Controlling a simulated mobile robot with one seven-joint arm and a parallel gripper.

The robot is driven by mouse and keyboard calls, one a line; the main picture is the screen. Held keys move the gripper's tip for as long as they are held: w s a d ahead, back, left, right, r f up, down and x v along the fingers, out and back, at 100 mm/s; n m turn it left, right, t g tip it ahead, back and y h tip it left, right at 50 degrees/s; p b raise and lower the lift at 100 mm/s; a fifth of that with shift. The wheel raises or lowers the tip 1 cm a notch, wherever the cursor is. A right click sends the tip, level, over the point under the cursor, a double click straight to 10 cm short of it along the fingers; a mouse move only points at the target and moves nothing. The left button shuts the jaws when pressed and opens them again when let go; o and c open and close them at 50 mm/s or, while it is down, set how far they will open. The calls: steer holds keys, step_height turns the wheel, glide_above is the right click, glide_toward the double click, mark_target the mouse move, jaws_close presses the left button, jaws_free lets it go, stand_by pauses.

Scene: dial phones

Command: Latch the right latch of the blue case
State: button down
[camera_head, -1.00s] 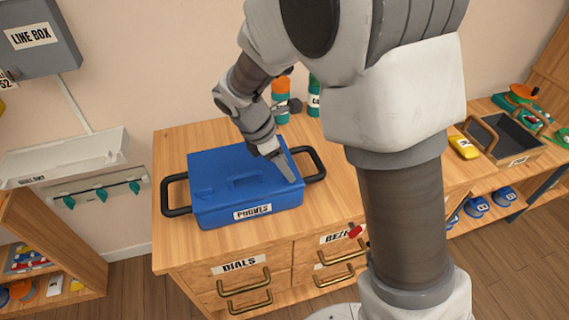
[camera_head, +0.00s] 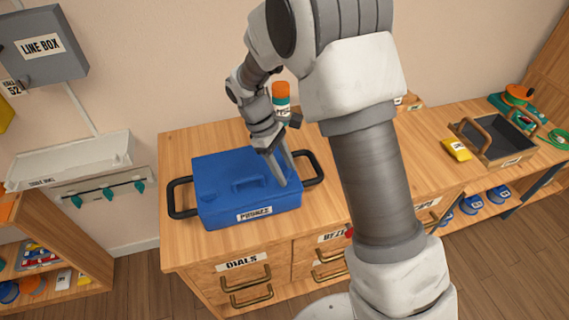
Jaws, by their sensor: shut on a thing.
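The blue case (camera_head: 222,180) sits on the wooden cabinet top, with its lid down, a blue handle on the lid and a white label on its front. Black side handles stick out at its left (camera_head: 178,198) and right (camera_head: 316,168). My gripper (camera_head: 286,181) points down at the right part of the case, its two fingers a little apart at the lid's right edge. It is shut on a part of the case there. The right latch cannot be made out; the fingers cover that spot.
An orange-capped bottle (camera_head: 281,96) stands behind my wrist. A yellow packet (camera_head: 457,149) and a dark open tray (camera_head: 488,143) are on the bench at right. Drawers marked DIALS (camera_head: 240,263) are below the case. The cabinet top left of the case is narrow but clear.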

steer(key=m, duration=0.2)
steer(key=m+g+y+p, duration=0.1)
steer(key=m, duration=0.1)
steer(key=shift+w+r+m, duration=0.1)
steer(key=shift+w+m, duration=0.05)
steer(key=shift+m, duration=0.15)
steer(key=shift+d+m+g+y+p, duration=0.1)
steer(key=shift+m+g+y+p, duration=0.3)
steer(key=shift+m, duration=0.75)
steer(key=shift+d+m+g+y+p, duration=0.1)
steer(key=shift+m+g+y+p, duration=0.3)
steer(key=shift+m, duration=0.75)
steer(key=shift+c, duration=1.4)
jaws_free()
steer(key=shift+w, duration=0.1)
steer(key=p+v, duration=0.1)
steer(key=v, duration=1.6)
steer(key=shift+r, duration=0.25)
